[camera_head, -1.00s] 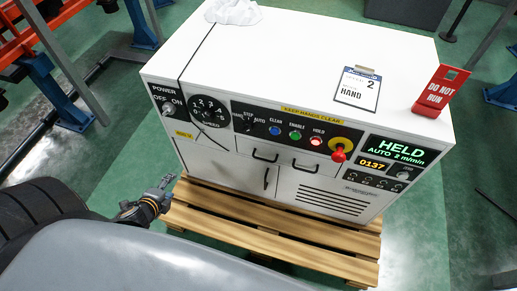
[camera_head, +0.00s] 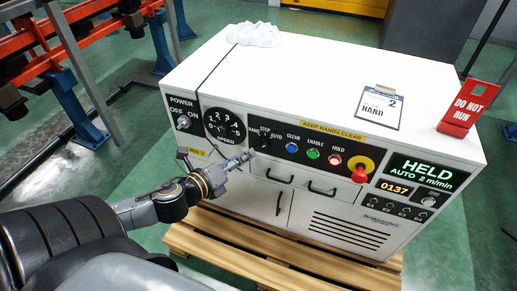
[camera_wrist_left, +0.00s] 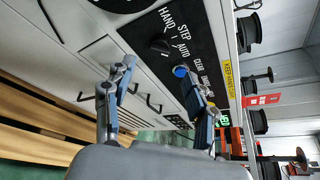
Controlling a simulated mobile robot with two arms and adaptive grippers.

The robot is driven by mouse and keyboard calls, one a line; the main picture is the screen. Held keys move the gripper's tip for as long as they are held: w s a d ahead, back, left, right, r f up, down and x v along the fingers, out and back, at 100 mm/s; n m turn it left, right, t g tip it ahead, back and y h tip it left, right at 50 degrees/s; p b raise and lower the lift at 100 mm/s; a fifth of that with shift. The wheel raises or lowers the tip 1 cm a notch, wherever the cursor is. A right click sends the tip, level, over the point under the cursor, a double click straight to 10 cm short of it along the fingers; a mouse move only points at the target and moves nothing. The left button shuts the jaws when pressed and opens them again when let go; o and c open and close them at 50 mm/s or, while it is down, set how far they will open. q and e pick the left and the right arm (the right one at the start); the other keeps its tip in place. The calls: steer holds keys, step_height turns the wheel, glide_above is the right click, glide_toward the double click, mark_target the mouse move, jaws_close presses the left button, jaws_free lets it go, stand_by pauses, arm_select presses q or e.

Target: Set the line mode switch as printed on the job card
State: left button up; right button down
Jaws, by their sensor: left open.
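The line mode switch (camera_head: 262,144) is a black knob on the black front panel, marked HAND, STEP and AUTO. It shows closer in the left wrist view (camera_wrist_left: 160,44); I cannot clearly tell which mark it points at. The job card (camera_head: 380,107) lies on the cabinet top and shows "2" and "HAND". The display (camera_head: 428,171) reads HELD, AUTO 2 m/min. My left gripper (camera_head: 246,157) is open and empty, in front of the panel, just below and left of the switch. In the wrist view its two fingers (camera_wrist_left: 155,75) are spread apart below the knob.
The speed dial (camera_head: 224,125) and power switch (camera_head: 184,122) are left of the mode switch. Blue, green and red buttons and a red knob (camera_head: 359,174) are to its right. Drawer handles (camera_head: 278,176) protrude below. A red DO NOT RUN sign (camera_head: 467,106) stands on top.

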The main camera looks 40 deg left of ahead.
mark_target(260, 146)
arm_select(q)
steer(key=shift+b+x, duration=0.65)
steer(key=shift+x, duration=3.65)
arm_select(e)
steer(key=shift+w+v, duration=0.2)
steer(key=shift+v, duration=1.15)
steer(key=shift+w+v, duration=0.15)
steer(key=shift+v, duration=1.25)
arm_select(q)
steer(key=shift+c, duration=0.2)
arm_select(e)
steer(key=shift+r, duration=0.1)
arm_select(q)
steer(key=c, duration=1.1)
